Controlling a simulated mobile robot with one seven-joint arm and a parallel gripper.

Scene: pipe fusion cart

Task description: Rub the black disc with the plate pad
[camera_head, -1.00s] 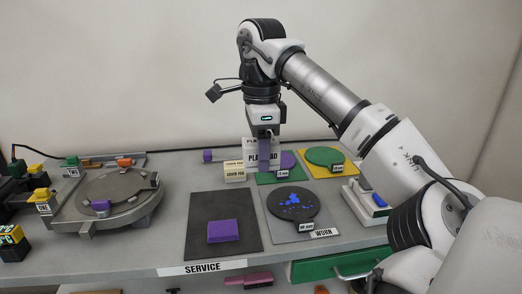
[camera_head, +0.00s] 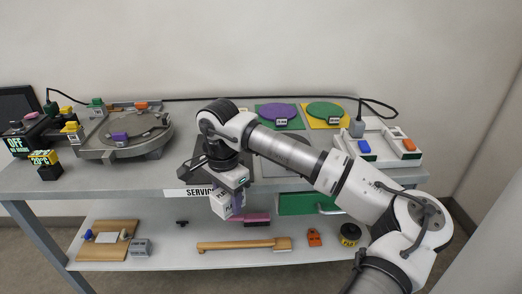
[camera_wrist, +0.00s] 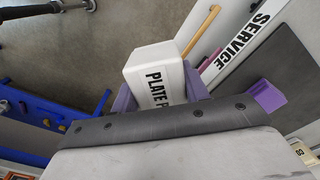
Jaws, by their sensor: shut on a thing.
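My gripper (camera_head: 238,198) has purple fingers and is shut on the plate pad (camera_head: 222,206), a white block. The pad hangs tilted in front of the bench's front edge, near the SERVICE label, above the lower shelf. In the wrist view the plate pad (camera_wrist: 158,78) sits between the fingers, its black lettering partly cut off. The black disc cannot be made out now. The grey mat (camera_head: 271,168) under it shows only in part behind my arm.
A dark mat (camera_wrist: 282,68) with a purple block (camera_wrist: 268,95) lies beside the gripper. Purple (camera_head: 279,113) and green (camera_head: 326,113) discs lie at the back. A round grey plate (camera_head: 125,137) stands left. The lower shelf holds a wooden-handled brush (camera_head: 245,244).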

